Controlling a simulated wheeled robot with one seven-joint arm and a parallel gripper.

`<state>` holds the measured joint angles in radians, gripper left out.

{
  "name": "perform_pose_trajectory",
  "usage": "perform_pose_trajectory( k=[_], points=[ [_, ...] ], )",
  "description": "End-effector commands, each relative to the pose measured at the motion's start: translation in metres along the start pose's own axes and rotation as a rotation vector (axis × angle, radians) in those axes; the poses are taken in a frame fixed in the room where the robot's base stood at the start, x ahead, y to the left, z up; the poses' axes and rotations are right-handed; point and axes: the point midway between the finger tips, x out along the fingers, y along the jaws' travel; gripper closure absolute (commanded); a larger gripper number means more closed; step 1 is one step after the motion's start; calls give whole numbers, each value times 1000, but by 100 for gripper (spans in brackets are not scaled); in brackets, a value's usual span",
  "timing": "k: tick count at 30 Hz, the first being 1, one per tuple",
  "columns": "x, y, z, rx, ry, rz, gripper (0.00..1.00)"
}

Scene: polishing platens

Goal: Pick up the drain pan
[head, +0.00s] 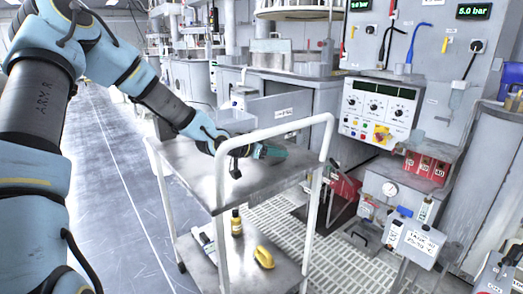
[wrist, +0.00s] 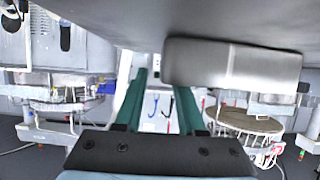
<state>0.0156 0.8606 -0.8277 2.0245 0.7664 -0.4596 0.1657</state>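My gripper (head: 270,151) has teal fingers and reaches low over the top shelf of a metal cart (head: 190,153), pointing right. In the wrist view the two fingers of my gripper (wrist: 163,84) stand apart with an empty gap between them. A pale metal piece with rounded edges (wrist: 232,66) is close by in the wrist view and covers the tip of the right finger. It lies against a broad grey surface (wrist: 120,20). I cannot tell whether this piece is the drain pan. I cannot make out a drain pan for certain in the head view.
The cart's white handle frame (head: 329,150) rises near the gripper. A yellow bottle (head: 236,222) and a yellow object (head: 264,257) stand on its lower shelf. A control panel (head: 380,110), red blocks (head: 426,167) and a gauge unit (head: 392,190) are at the right. Open floor (head: 110,190) lies left.

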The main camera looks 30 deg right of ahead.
Motion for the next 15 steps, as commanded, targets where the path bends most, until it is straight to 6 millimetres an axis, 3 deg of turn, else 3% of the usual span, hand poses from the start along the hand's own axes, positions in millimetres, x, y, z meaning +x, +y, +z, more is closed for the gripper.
perform_pose_trajectory(
  k=[3, 11, 15],
  points=[
    [12, 0, 0, -2, -1, 0, 61],
    [14, -1, 1, -1, -1, -2, 61],
    [14, -1, 1, -1, -1, -2, 76]
  ],
)
